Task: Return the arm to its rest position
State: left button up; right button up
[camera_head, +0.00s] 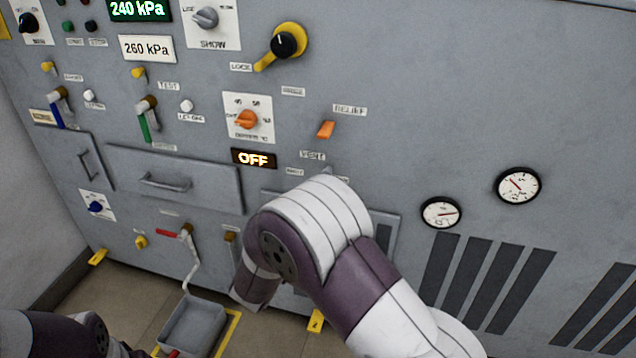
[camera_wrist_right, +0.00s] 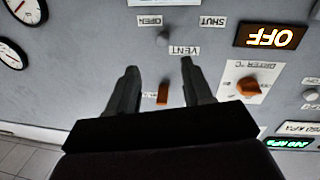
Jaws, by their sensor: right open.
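My right arm (camera_head: 330,240) reaches up in front of the grey panel in the head view, and its gripper is hidden behind it. In the right wrist view, my right gripper (camera_wrist_right: 160,66) is open and empty, with its two fingers apart in front of the panel. The orange relief lever (camera_wrist_right: 163,93) appears between the fingers there, and it also shows in the head view (camera_head: 326,130). I cannot tell the gap between fingers and panel. Part of my left arm (camera_head: 60,336) shows at the lower left; its gripper is out of view.
The panel carries an OFF display (camera_head: 254,158), an orange dryer knob (camera_head: 247,119), a yellow lock handle (camera_head: 283,46) and two gauges (camera_head: 441,212) (camera_head: 518,186). A grey tray (camera_head: 192,326) stands on the floor below a spout. The panel's upper right is bare.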

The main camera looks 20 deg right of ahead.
jog(key=shift+v, duration=1.15)
